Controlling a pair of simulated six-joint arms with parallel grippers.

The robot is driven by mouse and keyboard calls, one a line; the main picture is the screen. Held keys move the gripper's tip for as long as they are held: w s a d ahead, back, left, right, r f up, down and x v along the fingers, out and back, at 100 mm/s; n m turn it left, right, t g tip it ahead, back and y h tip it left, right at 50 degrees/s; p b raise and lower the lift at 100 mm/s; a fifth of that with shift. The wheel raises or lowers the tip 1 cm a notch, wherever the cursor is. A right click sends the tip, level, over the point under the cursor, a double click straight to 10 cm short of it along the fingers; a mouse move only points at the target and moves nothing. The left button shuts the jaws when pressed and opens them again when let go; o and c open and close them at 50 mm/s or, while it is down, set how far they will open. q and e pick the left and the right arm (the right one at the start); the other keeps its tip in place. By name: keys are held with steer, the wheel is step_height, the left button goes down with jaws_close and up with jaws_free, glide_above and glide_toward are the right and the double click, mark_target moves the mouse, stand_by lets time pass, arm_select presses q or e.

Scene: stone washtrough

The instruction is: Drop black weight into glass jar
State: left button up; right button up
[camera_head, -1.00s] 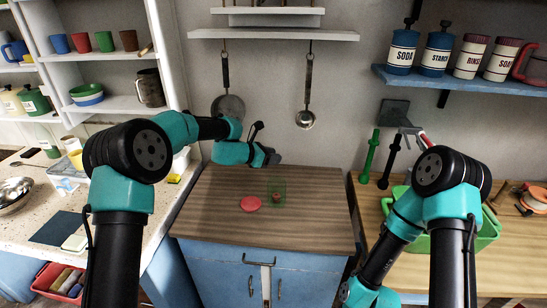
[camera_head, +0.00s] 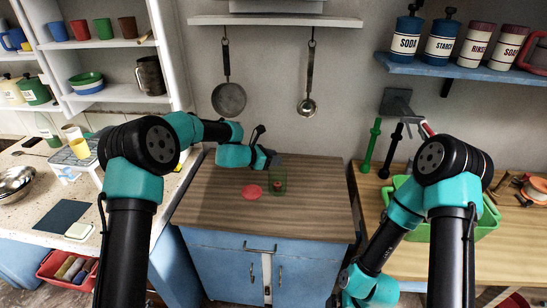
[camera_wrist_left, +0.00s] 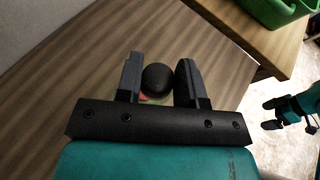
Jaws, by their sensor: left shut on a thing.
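The black weight (camera_wrist_left: 156,78) is a dark rounded thing between the two fingers of my left gripper (camera_wrist_left: 158,82) in the left wrist view. The gripper is shut on it. In the head view my left gripper (camera_head: 275,161) is at the jar's upper end, seeming just above or behind it; the weight cannot be made out there. The greenish see-through glass jar (camera_head: 279,178) stands on the wooden worktop, with a small reddish-brown thing low inside. In the wrist view the gripper and weight mostly hide the jar. My right gripper (camera_wrist_left: 271,114) looks open and empty, low at the right.
A red disc (camera_head: 252,192) lies left of the jar on the worktop (camera_head: 315,205), which is otherwise clear. A green tub (camera_head: 478,222) stands on the right counter. A pan (camera_head: 229,98) and ladle (camera_head: 308,105) hang on the wall behind.

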arm_select(q)
steer(key=o, duration=1)
steer(key=shift+a+r, duration=0.1)
steer(key=shift+a, duration=0.05)
steer(key=v, duration=1.7)
steer(key=shift+r, duration=0.1)
steer(key=s+a+f+m+g+y, duration=0.1)
steer(key=s+f+m+g+y, duration=0.15)
steer(key=s+f+m, duration=0.6)
steer(key=s+a+f+m+g+y, duration=0.15)
steer(key=s+f+y, duration=0.35)
steer(key=f, duration=0.8)
steer(key=s+a+f+m, duration=0.1)
steer(key=s+f+m, duration=0.3)
steer(key=s, duration=0.3)
steer(key=s+a+f+m+g, duration=0.1)
steer(key=s+a+f+m, duration=0.1)
steer(key=s+f, duration=0.3)
steer(key=s+a+f+m+y, duration=0.1)
steer(key=s+a+f+m, duration=0.1)
steer(key=s+f+m, duration=0.3)
steer(key=shift+s+a+m, duration=0.2)
steer(key=shift+s+m, duration=0.1)
steer(key=shift+s, duration=1.5)
